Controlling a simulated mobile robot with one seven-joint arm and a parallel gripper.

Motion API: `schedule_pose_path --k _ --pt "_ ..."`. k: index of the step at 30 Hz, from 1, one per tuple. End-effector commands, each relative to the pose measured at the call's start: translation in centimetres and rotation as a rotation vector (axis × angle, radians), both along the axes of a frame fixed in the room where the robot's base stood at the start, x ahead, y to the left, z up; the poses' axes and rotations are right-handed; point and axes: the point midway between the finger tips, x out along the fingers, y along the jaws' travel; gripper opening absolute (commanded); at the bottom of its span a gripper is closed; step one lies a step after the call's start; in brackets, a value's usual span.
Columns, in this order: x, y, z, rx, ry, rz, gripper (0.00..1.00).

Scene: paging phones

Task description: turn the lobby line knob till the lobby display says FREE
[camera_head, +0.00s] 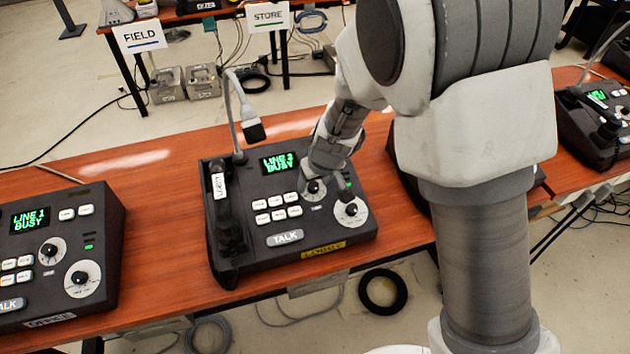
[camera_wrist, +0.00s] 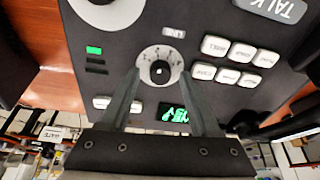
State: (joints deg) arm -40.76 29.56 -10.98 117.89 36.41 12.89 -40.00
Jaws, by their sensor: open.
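The lobby phone (camera_head: 285,262) is a dark console with a yellow LOBBY label (camera_head: 324,250) on its front edge, in the middle of the table. Its display (camera_head: 280,162) reads LINE 3 BUSY in green. The line knob (camera_head: 313,187) is a small black knob on a white dial, partly hidden by my gripper (camera_head: 318,178) in the head view. In the wrist view the line knob (camera_wrist: 160,71) shows between the two fingertips of my open gripper (camera_wrist: 161,73). A gap shows on each side of the knob. Whether the fingertips are level with it is unclear.
A larger knob (camera_head: 351,210) lies right of the line knob. A handset (camera_head: 222,205) and a gooseneck microphone (camera_head: 252,130) stand at the phone's left. The office phone (camera_head: 60,250), reading LINE 1 BUSY, is at left; another phone (camera_head: 600,115) is at right.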

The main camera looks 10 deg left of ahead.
Motion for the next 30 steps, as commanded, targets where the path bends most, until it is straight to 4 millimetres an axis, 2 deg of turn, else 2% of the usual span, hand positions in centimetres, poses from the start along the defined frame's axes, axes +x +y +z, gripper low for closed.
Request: schedule_pose_path --k 2,3,13,23,30 --pt "0.00 0.00 0.02 0.000 0.000 0.000 0.63" --pt "-0.01 0.00 0.02 0.000 0.000 0.000 0.60" --pt "-0.02 -0.01 0.02 0.000 0.000 0.000 0.00" --pt "-0.03 -0.02 0.08 0.003 0.003 -0.016 0.00" --pt "-0.07 -0.05 0.21 0.024 0.017 -0.112 0.00"
